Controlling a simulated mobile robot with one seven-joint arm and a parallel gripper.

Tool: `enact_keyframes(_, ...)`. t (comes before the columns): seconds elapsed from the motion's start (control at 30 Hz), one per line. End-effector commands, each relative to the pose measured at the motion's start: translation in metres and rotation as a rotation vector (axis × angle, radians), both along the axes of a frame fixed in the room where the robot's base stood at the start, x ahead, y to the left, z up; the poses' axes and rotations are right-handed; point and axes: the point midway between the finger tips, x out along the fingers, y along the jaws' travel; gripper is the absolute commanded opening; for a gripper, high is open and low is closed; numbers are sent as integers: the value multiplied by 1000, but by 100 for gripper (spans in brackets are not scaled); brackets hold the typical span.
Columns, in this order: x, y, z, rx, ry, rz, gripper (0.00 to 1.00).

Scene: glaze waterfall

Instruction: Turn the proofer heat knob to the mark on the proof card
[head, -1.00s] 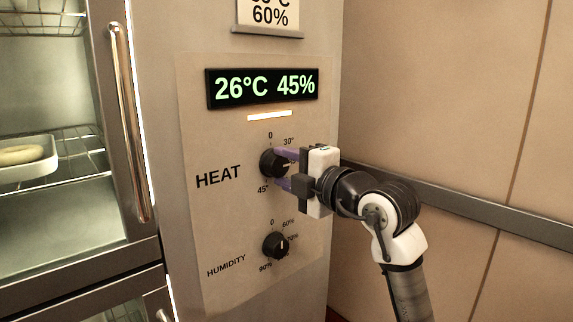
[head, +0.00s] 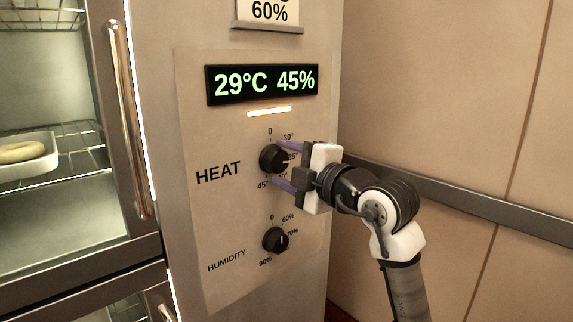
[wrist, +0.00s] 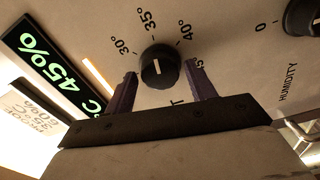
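The black heat knob (head: 272,159) is on the proofer panel beside the word HEAT. It also shows in the wrist view (wrist: 160,68), where its white line points roughly at the 35° mark. My gripper (head: 287,167) is at the knob's right side. In the wrist view my gripper (wrist: 161,92) has its two purple fingers spread, one on each side of the knob, with gaps; it is open and empty. The proof card (head: 268,12) is cut off at the top of the head view. In the wrist view the card (wrist: 35,115) appears inverted, reading 35°C 60%.
The lit display (head: 263,84) reads 29°C 45%. The humidity knob (head: 275,240) is below the heat knob. A door with a long metal handle (head: 130,120) is at the left. A tan wall with a grey rail (head: 470,205) is at the right.

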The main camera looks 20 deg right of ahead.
Motion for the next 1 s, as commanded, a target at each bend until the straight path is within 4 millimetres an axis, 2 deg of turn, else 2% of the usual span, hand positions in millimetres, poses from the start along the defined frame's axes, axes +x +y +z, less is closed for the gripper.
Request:
enact_keyframes(0.07, 0, 0, 0, 0, 0, 0, 66)
enact_keyframes(0.33, 0, 0, 0, -1, 0, 0, 66)
enact_keyframes(0.47, -8, -4, -1, 0, -2, -2, 66)
enact_keyframes(0.57, -23, -9, -3, 0, -3, -3, 66)
enact_keyframes(0.8, -75, -28, -3, -2, -2, -4, 66)
enact_keyframes(1.0, -111, -41, -2, -1, -1, -3, 66)
